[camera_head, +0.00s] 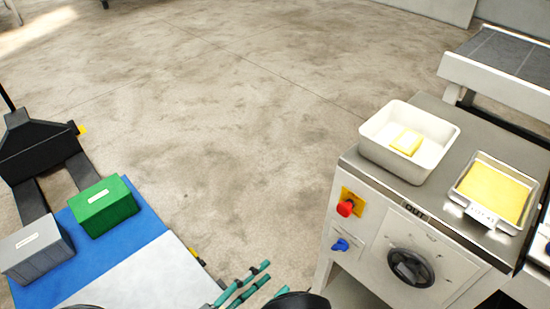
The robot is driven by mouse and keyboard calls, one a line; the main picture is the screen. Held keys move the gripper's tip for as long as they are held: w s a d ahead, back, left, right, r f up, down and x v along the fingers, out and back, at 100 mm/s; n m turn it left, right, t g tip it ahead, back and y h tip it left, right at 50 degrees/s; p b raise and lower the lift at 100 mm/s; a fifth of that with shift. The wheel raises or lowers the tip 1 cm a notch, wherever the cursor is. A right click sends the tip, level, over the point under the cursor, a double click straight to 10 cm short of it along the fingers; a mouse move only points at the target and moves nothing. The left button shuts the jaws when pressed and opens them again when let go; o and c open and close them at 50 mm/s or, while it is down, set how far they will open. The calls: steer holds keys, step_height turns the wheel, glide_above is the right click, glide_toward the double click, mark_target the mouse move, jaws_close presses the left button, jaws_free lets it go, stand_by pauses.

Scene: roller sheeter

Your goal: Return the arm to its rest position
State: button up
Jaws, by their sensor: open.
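My gripper is not clearly in this view. At the bottom edge, dark rounded shapes and teal rods with black bands show, cut off by the frame; I cannot tell what they are. The sheeter (420,250) stands at the right, with a black handwheel, a red knob and a blue knob on its front. On its top sit a white bin (374,151) with a small yellow block (406,142) inside, and a metal tray (456,194) with a flat yellow sheet (493,193) in it. A label with small print is on the tray's front.
A green box (104,207) and a grey box (38,251) stand on a blue and white surface (150,240) at lower left. A black forked frame (38,150) lies behind them. A conveyor-like grey top (505,55) is at upper right. The concrete floor between is clear.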

steer(key=shift+w+d, duration=0.15)
steer(key=shift+d, duration=0.05)
stand_by(0.5)
stand_by(0.3)
